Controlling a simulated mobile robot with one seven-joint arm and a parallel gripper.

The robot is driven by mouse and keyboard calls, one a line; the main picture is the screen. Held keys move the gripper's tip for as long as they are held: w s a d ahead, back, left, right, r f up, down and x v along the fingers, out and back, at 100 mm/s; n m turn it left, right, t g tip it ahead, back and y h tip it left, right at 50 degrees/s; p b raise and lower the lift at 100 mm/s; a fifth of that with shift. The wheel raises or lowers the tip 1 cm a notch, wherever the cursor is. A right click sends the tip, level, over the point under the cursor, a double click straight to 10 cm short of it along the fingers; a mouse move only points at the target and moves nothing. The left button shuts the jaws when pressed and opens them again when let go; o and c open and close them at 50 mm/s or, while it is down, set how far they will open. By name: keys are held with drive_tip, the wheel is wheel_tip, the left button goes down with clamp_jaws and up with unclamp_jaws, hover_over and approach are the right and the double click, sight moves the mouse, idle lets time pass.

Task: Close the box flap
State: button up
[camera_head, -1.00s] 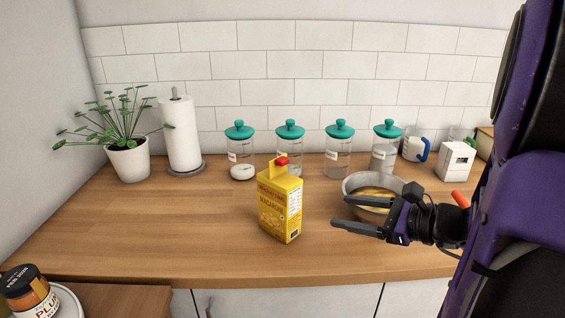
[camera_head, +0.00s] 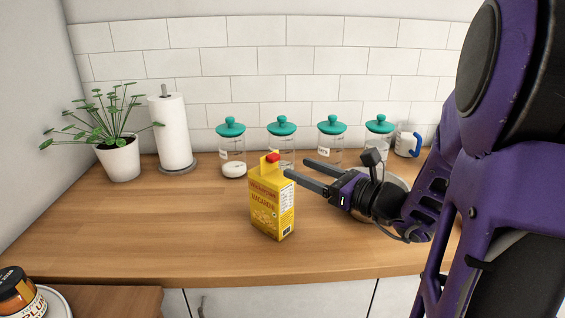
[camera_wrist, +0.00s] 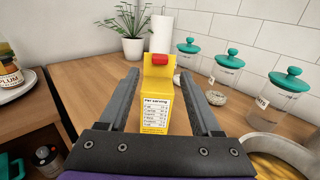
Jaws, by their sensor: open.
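A yellow macaroni box (camera_head: 271,208) stands upright on the wooden counter. Its top flap (camera_head: 268,167) is raised, with a red piece at its upper edge. My gripper (camera_head: 297,168) is open and empty, just right of the box near its top, with its fingers pointing left toward it. In the wrist view the box (camera_wrist: 157,105) shows between the open fingers, farther out, with its nutrition label facing me. The upright flap (camera_wrist: 158,70) with its red piece (camera_wrist: 160,60) rises above the label. I cannot tell whether the fingers touch the box.
Several glass jars (camera_head: 231,148) with teal lids stand behind the box. A paper towel roll (camera_head: 170,130) and a potted plant (camera_head: 118,160) stand at the back left. A bowl (camera_wrist: 280,150) lies partly hidden beside my arm. The counter left of the box is clear.

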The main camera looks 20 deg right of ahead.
sight(277, 159)
drive_tip(key=x, duration=0.6)
drive_tip(key=shift+w+a, duration=0.15)
drive_tip(key=shift+c, duration=0.2)
clamp_jaws()
